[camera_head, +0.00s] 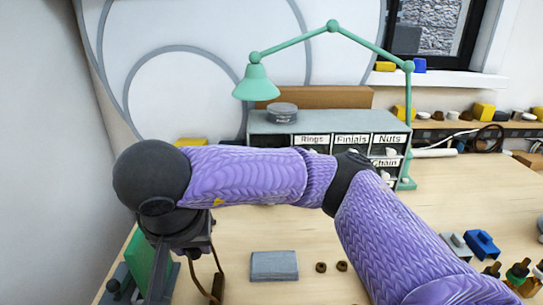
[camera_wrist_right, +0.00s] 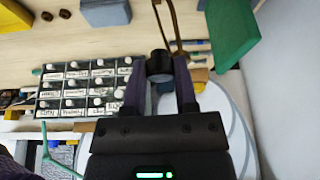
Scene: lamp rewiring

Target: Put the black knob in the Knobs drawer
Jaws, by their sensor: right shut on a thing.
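The black knob (camera_wrist_right: 159,64) shows in the right wrist view, between the two fingertips of my right gripper (camera_wrist_right: 159,82), which is shut on it. In the head view the right gripper (camera_head: 187,250) is at the lower left under my purple forearm, and I cannot make out the knob there. The grey drawer cabinet (camera_head: 262,125) stands at the back of the bench, right of the gripper. Drawers labelled Rings, Finials, Nuts and Chain are readable; my arm covers the lower left ones. The cabinet (camera_wrist_right: 88,88) also shows in the right wrist view. I cannot pick out the Knobs label.
A green lamp (camera_head: 257,82) arches over the cabinet, and a round grey tin (camera_head: 282,112) sits on top. A brown cord (camera_head: 216,285) and green panel (camera_head: 142,262) are near the gripper. A blue-grey block (camera_head: 273,265) and two small brown pieces (camera_head: 320,267) lie in front.

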